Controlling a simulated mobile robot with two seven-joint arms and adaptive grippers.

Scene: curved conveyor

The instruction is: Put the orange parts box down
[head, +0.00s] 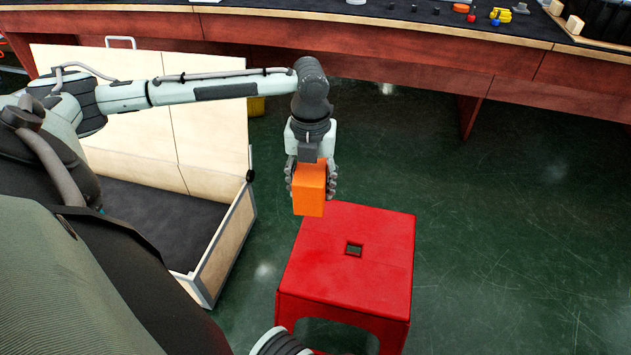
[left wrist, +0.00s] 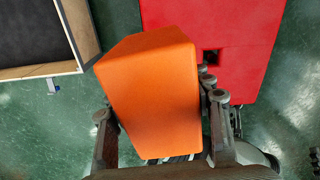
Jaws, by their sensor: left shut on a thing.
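The orange parts box (head: 309,190) is held by my left gripper (head: 312,180), whose fingers close on both sides of it. In the head view the box hangs at the far left corner of the red stool, and its height above the seat is hard to tell. In the left wrist view the box (left wrist: 152,92) sits between the fingers of my left gripper (left wrist: 165,140) and hides part of the floor.
A red stool (head: 345,255) with a square hole in its seat stands below the gripper. An open pale wooden case (head: 225,240) with a dark lining lies to the left. A curved wooden bench (head: 400,45) with small parts runs along the back. Green floor is clear at right.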

